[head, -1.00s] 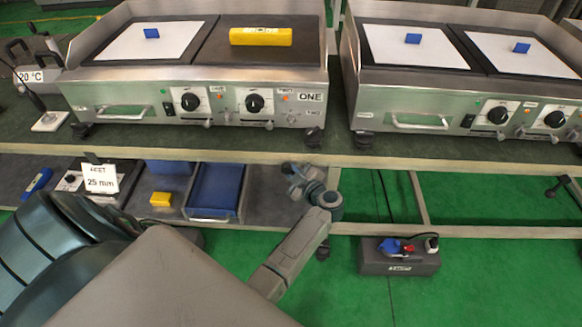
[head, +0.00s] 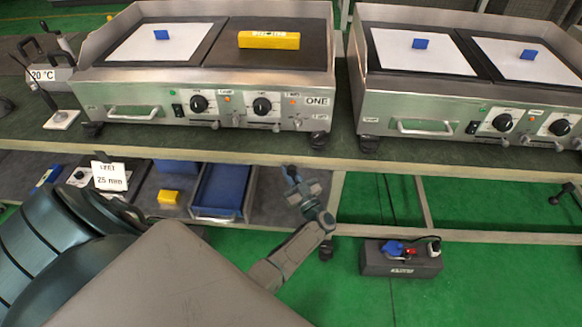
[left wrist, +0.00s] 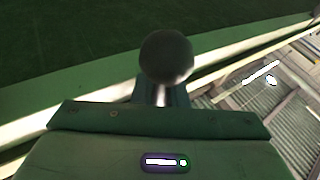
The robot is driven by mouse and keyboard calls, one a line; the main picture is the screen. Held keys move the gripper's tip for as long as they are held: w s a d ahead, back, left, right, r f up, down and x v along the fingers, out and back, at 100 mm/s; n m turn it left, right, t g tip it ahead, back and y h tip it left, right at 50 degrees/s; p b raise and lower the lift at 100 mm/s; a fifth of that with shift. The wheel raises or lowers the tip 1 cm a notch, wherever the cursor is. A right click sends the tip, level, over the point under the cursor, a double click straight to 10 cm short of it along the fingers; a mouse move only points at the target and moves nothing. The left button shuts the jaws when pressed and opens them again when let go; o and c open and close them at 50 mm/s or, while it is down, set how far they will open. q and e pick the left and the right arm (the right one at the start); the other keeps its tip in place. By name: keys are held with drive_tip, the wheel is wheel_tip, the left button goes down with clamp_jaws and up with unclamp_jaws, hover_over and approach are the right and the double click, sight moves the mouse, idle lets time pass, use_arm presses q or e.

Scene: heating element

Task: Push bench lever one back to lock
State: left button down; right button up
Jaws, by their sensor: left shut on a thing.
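My left gripper (head: 298,180) shows in the head view by the front rail of the bench (head: 270,161), below the griddle marked ONE. It is small there, and what it holds cannot be made out. In the left wrist view a dark round knob (left wrist: 166,57) on a short bright stem stands right at the gripper, in the middle of the picture. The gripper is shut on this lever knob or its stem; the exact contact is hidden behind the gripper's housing. The rest of the lever is hidden. My right gripper is not in view.
The griddle marked ONE (head: 205,112) carries a yellow block (head: 268,40) and a white sheet. A second griddle (head: 455,122) stands to the right. A dark box (head: 400,259) sits lower right, over green floor.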

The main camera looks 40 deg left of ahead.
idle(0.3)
use_arm(q)
drive_tip(key=c, duration=1.5)
unclamp_jaws()
drive_tip(key=shift+o, duration=0.2)
drive_tip(key=b+v, duration=0.1)
drive_tip(key=v, duration=1)
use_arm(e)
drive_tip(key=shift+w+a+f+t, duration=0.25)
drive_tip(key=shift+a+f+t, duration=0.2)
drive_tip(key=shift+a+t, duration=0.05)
use_arm(q)
drive_tip(key=shift+a+f, duration=0.1)
drive_tip(key=shift+a, duration=0.1)
